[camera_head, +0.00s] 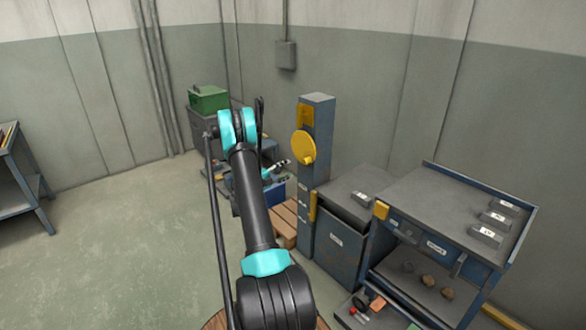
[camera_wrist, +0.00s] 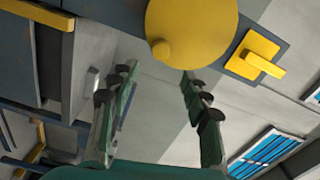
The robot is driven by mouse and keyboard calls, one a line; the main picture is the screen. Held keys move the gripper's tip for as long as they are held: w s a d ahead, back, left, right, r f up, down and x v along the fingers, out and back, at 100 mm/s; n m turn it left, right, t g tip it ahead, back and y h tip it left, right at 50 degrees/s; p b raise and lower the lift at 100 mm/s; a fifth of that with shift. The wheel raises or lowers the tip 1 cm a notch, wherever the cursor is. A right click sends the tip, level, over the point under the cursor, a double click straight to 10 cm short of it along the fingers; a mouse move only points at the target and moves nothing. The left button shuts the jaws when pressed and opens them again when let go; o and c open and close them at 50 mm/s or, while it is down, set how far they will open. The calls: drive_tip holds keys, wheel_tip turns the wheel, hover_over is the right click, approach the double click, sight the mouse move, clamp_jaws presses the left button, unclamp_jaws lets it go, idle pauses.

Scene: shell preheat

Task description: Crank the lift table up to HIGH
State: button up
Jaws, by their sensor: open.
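A yellow crank disc (camera_head: 304,147) with a small knob is on the side of a tall blue-grey post (camera_head: 318,180), left of the benches. In the wrist view the disc (camera_wrist: 195,28) is at the top centre, with its round knob (camera_wrist: 160,49) at its lower left. My gripper (camera_wrist: 157,76) is open and empty, its two fingers apart below the disc. The knob appears just beyond the fingertips, not between them. In the head view my arm covers part of the gripper. I cannot tell for certain which surface is the lift table, nor its height.
A yellow plate with a lever (camera_wrist: 255,56) is beside the disc. A grey-topped cabinet (camera_head: 345,190) stands right of the post, then a blue workbench (camera_head: 440,205) with several labelled blocks. A green box (camera_head: 208,98) stands at the back. The floor at left is open.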

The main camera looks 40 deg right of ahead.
sight(304, 161)
drive_tip(key=shift+a, duration=0.5)
drive_tip(key=d+n, duration=0.4)
drive_tip(key=n, duration=0.2)
drive_tip(key=d+n, duration=0.4)
drive_tip(key=n, duration=0.2)
drive_tip(key=w+d+n, duration=0.1)
drive_tip(key=d+n, duration=0.4)
drive_tip(key=n, duration=0.1)
drive_tip(key=shift+r, duration=0.15)
idle(0.4)
drive_tip(key=shift+a, duration=0.1)
clamp_jaws()
drive_tip(key=shift+w, duration=0.1)
